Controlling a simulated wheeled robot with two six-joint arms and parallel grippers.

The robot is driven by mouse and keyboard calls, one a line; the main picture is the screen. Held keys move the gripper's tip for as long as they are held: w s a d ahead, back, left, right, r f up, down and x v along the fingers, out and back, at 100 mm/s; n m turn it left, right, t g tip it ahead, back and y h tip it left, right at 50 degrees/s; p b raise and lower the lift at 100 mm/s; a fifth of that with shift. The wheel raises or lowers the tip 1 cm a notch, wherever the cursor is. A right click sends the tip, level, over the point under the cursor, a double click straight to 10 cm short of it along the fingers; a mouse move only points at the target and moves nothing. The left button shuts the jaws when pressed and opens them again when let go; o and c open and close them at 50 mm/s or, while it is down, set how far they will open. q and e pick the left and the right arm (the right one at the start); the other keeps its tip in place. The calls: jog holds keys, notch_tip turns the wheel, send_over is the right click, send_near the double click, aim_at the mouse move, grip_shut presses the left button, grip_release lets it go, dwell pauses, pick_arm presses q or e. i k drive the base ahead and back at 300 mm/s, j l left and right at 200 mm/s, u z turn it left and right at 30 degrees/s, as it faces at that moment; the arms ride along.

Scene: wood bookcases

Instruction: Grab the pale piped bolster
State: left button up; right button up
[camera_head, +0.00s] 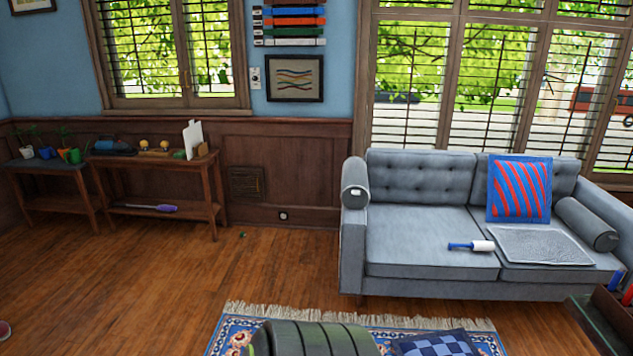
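Two grey bolsters are on the grey sofa (420,210). One bolster (355,172) lies over the left armrest, its round end facing me with a small pale mark on it. The other bolster (586,222) lies on the seat against the right armrest, its round end darker. Both look mid-grey, and I cannot tell from here which is the pale piped one. Neither of my grippers is in view.
A blue and red striped cushion (519,189), a white-headed roller (483,246) and a grey textured mat (545,246) are on the sofa. A dark green ribbed object (315,340) and checked cushion (437,345) stand low in front.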

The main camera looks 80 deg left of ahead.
aim_at(355, 191)
jog(key=u, duration=2.45)
jog(key=z, duration=0.35)
